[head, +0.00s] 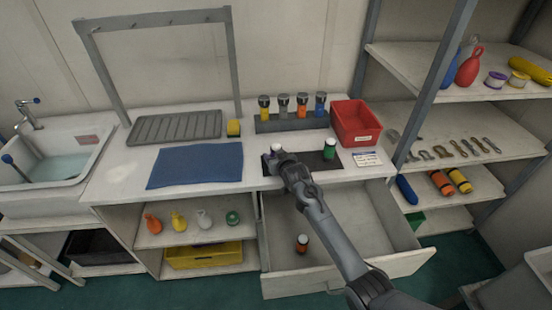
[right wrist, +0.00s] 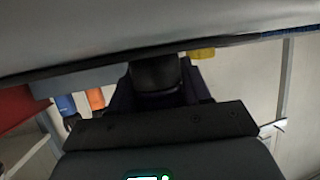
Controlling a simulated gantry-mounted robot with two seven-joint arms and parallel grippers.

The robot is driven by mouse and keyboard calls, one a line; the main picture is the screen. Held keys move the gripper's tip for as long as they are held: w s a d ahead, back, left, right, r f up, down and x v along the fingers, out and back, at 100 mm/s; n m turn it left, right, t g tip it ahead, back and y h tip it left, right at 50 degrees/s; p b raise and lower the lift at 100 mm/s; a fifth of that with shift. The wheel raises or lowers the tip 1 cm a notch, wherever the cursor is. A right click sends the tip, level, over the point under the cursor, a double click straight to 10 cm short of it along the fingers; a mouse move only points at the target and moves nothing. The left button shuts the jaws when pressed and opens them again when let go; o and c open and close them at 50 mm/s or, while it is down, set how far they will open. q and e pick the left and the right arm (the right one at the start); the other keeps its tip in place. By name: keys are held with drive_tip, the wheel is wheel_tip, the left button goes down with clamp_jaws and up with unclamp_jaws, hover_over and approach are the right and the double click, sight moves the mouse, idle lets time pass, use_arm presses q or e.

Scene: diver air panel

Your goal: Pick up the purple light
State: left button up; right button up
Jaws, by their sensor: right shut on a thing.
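The purple light (head: 277,148) shows as a pale white top on the dark mat at the counter's front; its body is mostly hidden by my right gripper. My right gripper (head: 279,160) is shut on it. In the right wrist view the gripper's dark parts (right wrist: 160,85) fill the middle, and the light cannot be made out clearly. A green light (head: 330,148) stands upright on the mat to the right, apart from the gripper. My left gripper is not in view.
The dark mat (head: 308,162) lies before a rack of several torches (head: 292,126). A red bin (head: 356,122) stands right of it, a blue cloth (head: 196,165) left. Shelves stand at right.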

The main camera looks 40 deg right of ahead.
drive_tip(key=shift+c, duration=1.4)
drive_tip(key=shift+r, duration=0.1)
